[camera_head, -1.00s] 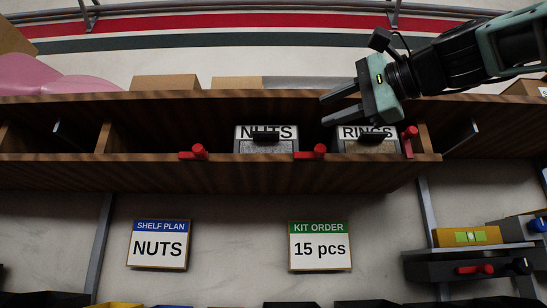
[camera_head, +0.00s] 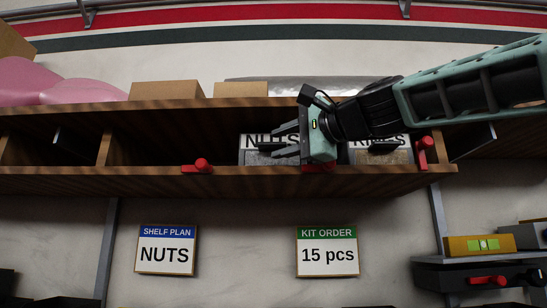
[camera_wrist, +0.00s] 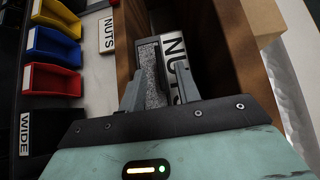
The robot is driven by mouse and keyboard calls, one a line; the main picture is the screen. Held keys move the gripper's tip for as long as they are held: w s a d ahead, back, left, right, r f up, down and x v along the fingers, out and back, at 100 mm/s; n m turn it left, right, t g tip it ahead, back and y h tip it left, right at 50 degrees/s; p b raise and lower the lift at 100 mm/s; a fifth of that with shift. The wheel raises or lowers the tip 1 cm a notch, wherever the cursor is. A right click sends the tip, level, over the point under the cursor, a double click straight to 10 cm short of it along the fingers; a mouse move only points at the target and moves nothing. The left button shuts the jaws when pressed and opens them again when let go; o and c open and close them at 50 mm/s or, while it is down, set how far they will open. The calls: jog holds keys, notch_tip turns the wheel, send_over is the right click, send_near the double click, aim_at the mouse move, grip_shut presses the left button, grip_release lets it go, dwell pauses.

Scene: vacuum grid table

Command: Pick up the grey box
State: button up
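A grey box labelled NUTS (camera_head: 255,158) sits in the shelf compartment in the head view, with grey speckled contents and a black handle on its front. Its label and contents also show in the wrist view (camera_wrist: 153,72). In the wrist view my gripper (camera_wrist: 158,80) is open, with the NUTS box between and beyond the fingers. I cannot tell whether they touch it.
The wooden shelf (camera_head: 230,183) has a front lip and upper board close around my gripper. Red clamps (camera_head: 200,166) sit on the lip. Cardboard boxes (camera_head: 166,90) stand on top. Coloured bins (camera_wrist: 52,80) show at left in the wrist view.

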aim_at(272, 143)
jog(key=x, duration=0.1)
jog(key=p+x, duration=0.1)
jog(key=shift+w+a+r, duration=0.2)
jog(key=shift+r, duration=0.05)
jog(key=shift+w+a+f, duration=0.15)
jog(key=shift+w+a, duration=0.05)
grip_shut()
jog(key=shift+r+p, duration=0.2)
jog(key=shift+p, duration=0.1)
